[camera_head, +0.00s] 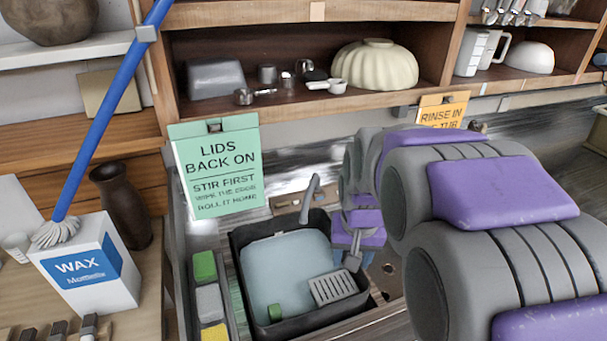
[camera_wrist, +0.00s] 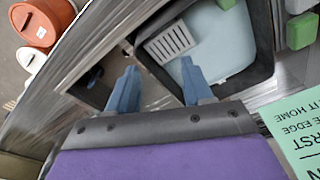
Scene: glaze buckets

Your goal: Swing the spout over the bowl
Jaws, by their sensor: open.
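A grey spout (camera_head: 309,199) stands upright and slightly slanted at the back edge of a dark rectangular tub (camera_head: 244,283). The tub holds a pale blue surface and a grey slotted piece (camera_head: 332,287); it also shows in the wrist view (camera_wrist: 262,35). A metal bowl with a round drain hole (camera_head: 388,268) is right of the tub, partly hidden by my arm. My gripper (camera_wrist: 160,88) is open, with nothing seen between its fingers, above the sink area. In the head view, it is right of the spout and apart from it. I cannot make out the spout in the wrist view.
A green sign (camera_head: 216,170) hangs behind the tub. Sponges (camera_head: 210,300) line its left side. A wax box (camera_head: 88,265) and blue-handled brush (camera_head: 105,120) stand at left. A cream ribbed bowl (camera_head: 374,68) sits on the shelf. Orange and white buckets (camera_wrist: 40,25) show in the wrist view.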

